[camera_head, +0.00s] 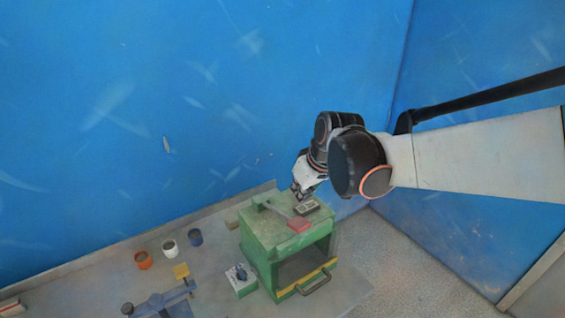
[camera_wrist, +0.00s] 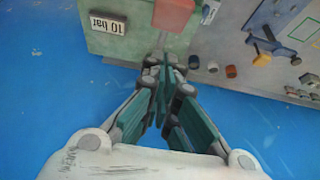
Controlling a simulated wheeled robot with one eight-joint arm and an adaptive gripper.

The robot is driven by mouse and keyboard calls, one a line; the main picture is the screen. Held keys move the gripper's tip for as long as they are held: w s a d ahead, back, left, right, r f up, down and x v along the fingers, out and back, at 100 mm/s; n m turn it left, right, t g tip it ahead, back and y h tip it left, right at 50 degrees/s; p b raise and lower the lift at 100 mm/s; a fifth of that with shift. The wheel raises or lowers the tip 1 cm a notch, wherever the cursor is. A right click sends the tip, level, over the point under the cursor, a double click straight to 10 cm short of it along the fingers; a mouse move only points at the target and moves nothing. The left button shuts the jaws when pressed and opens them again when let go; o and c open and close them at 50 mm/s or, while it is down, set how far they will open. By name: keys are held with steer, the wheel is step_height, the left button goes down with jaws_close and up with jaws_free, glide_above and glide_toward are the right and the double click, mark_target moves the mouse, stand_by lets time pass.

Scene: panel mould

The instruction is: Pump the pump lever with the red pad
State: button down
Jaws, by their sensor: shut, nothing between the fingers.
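The red pad (camera_head: 299,224) sits at the end of a grey pump lever (camera_head: 277,209) on top of a green box (camera_head: 262,268). The pad also shows at the top edge of the wrist view (camera_wrist: 174,14), partly cut off. My gripper (camera_head: 299,194) is above the back right of the box top, beside the small dark display. In the wrist view my gripper (camera_wrist: 164,66) has its teal fingers together and holds nothing. The fingertips appear apart from the pad. The display, reading "10 bar" (camera_wrist: 108,24), lies left of the pad there.
The box front has an opening and a handle (camera_head: 314,282) below it. Left of it stand a small box with a blue knob (camera_head: 241,276), a yellow block (camera_head: 181,270), a blue clamp-like tool (camera_head: 158,303), and orange (camera_head: 143,260), white (camera_head: 170,247) and blue (camera_head: 195,237) cups. Blue walls stand behind.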

glide_above(299, 221)
steer(key=f, duration=0.5)
steer(key=shift+w+a, duration=0.2)
steer(key=shift+w, duration=0.05)
steer(key=shift+s+d+f, duration=0.15)
steer(key=shift+s+f, duration=0.1)
steer(key=shift+f, duration=0.45)
